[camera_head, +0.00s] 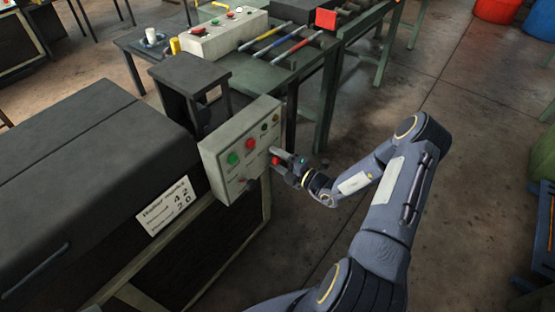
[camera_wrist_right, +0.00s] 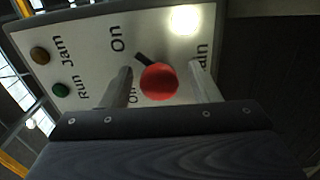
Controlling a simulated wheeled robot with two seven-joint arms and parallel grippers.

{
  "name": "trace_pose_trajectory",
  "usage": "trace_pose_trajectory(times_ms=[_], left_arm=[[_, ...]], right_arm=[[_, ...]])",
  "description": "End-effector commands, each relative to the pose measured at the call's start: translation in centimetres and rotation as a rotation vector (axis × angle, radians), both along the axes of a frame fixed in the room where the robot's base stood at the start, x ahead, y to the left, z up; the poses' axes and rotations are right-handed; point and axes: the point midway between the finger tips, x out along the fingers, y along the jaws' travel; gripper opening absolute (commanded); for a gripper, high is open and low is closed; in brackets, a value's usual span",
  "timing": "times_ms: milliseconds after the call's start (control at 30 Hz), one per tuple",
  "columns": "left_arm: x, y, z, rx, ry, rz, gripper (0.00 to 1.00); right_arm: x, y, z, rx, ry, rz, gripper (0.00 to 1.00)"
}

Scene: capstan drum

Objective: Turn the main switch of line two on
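A pale control panel (camera_head: 236,150) with green and red buttons and small lamps stands on the near machine's right end. In the right wrist view my right gripper (camera_wrist_right: 160,72) is open, one finger on each side of a round red knob (camera_wrist_right: 159,82). A short dark bar (camera_wrist_right: 144,60) sticks out beside the knob toward the "On" label (camera_wrist_right: 117,38). The "Off" and "Main" labels are partly hidden by the fingers. My left gripper is not in view.
The wrist view shows a green Run lamp (camera_wrist_right: 61,90) and an amber Jam lamp (camera_wrist_right: 40,55). A sign (camera_head: 166,205) is on the near machine. Open floor lies right of the panel.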

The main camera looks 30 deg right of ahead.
Motion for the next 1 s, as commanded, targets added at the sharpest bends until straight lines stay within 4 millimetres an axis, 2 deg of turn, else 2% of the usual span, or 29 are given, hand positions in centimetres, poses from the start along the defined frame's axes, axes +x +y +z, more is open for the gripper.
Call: trace_pose_trajectory(times_ms=[267, 700, 1000], left_arm=[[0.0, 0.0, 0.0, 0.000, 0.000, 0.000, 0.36], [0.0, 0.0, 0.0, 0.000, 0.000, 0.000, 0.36], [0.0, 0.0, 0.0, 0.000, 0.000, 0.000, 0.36]], right_arm=[[-0.3, -0.2, 0.0, -0.001, -0.001, -0.001, 0.56], [-6.3, -2.7, 0.0, -0.001, 0.001, -0.002, 0.56], [-7.3, -3.0, 0.0, 0.000, -0.001, 0.000, 0.56]])
